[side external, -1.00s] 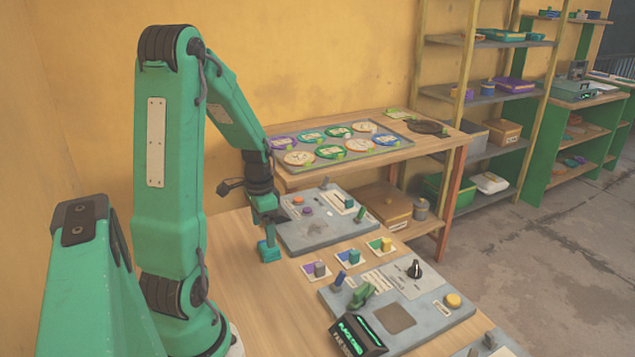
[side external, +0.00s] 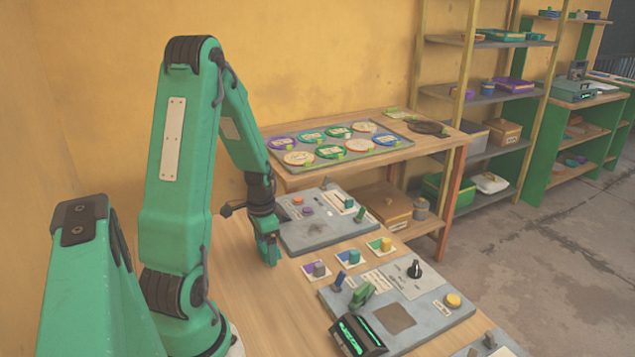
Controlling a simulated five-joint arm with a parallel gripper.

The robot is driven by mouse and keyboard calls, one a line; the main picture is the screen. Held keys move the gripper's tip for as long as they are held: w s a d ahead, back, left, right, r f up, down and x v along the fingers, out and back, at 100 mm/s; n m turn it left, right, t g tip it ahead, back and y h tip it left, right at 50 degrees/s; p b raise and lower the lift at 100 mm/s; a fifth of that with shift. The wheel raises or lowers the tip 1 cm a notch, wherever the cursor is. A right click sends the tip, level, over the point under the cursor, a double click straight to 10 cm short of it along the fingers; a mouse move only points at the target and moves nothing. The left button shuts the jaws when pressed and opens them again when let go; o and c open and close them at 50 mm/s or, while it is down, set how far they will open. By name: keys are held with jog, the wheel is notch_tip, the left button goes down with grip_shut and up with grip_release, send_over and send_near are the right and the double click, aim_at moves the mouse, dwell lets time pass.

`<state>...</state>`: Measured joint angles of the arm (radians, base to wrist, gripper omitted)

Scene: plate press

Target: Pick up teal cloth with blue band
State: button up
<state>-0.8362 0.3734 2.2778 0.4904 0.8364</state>
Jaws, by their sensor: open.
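The small teal cloth with a blue band (side external: 267,255) is on the wooden table, left of the row of cards. My gripper (side external: 270,260) points down over it, with its teal fingers at the cloth's place near the table top. The jaws are open. The fingers hide most of the cloth, and their similar colour makes the edges hard to tell apart. I cannot tell whether the fingers touch it.
Three cards with small blocks, including a teal one (side external: 354,257), lie to the right. A grey control panel (side external: 325,237) stands behind and a press panel (side external: 432,310) in front right. A rack of round plates (side external: 395,137) is at the back.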

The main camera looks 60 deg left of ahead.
jog(key=shift+f, duration=0.25)
dwell(0.3)
jog(key=c, duration=1)
jog(key=shift+r, duration=0.15)
jog(key=shift+c, duration=0.2)
jog(key=shift+r, duration=0.7)
notch_tip(320, 180, up, 3)
jog(key=shift+d+f, duration=0.1)
jog(key=w+d+r, duration=0.1)
jog(key=d+r, duration=0.1)
jog(key=d, duration=0.1)
jog(key=w+d+r, duration=0.1)
jog(key=d+r, duration=0.1)
jog(key=d, duration=0.2)
jog(key=w+d+r, duration=0.1)
jog(key=d+r, duration=0.1)
jog(key=d, duration=0.2)
jog(key=shift+w+r, duration=0.2)
jog(key=shift+r, duration=0.1)
